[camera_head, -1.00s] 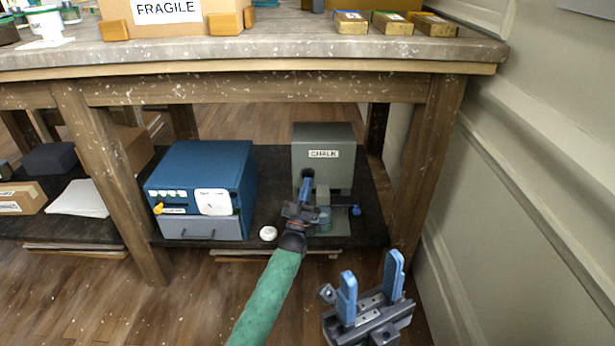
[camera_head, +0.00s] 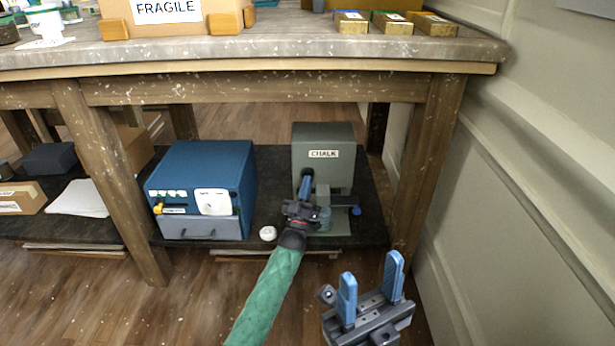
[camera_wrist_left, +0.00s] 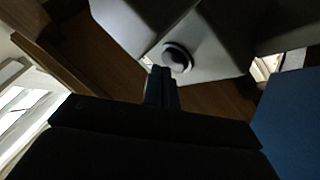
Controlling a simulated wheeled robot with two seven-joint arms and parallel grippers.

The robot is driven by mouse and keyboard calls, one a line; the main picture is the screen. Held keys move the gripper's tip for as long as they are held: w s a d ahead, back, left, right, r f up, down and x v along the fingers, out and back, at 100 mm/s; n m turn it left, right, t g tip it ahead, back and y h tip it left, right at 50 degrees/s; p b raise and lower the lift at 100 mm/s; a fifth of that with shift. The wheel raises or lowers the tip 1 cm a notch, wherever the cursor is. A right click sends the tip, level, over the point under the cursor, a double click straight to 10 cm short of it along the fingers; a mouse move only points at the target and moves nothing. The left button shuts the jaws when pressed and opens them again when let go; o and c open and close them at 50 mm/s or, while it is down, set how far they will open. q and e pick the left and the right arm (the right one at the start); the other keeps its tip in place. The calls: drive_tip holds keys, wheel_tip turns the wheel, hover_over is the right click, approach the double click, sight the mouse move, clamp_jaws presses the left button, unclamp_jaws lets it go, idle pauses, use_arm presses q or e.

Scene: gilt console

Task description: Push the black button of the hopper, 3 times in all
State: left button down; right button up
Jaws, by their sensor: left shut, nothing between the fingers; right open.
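The hopper is a grey box labelled CHALK (camera_head: 340,165) on the low shelf under the table. Its black button (camera_head: 307,173) shows as a dark spot on the front in the head view. In the left wrist view the button (camera_wrist_left: 177,58) is round and dark inside a ring on the pale body. My left gripper (camera_head: 306,180) is shut and empty, its fingertips right at the button; in the wrist view the fingertips (camera_wrist_left: 161,71) are close beside the button, and I cannot tell whether they touch. My right gripper (camera_head: 371,283) is open and empty, in front of the shelf at right.
A blue box with a grey drawer (camera_head: 200,190) stands left of the hopper. A small white round item (camera_head: 268,233) lies between them. A blue knob (camera_head: 356,210) sits at the hopper's right. The tabletop (camera_head: 280,48) is overhead, with a table leg (camera_head: 430,165) at right.

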use_arm(q)
drive_tip(key=shift+w, duration=0.35)
idle(0.5)
drive_tip(key=shift+s, duration=0.1)
idle(0.3)
drive_tip(key=shift+s+p, duration=0.45)
drive_tip(key=shift+s, duration=0.25)
drive_tip(key=s+p, duration=0.3)
drive_tip(key=s, duration=0.2)
idle(0.4)
idle(0.6)
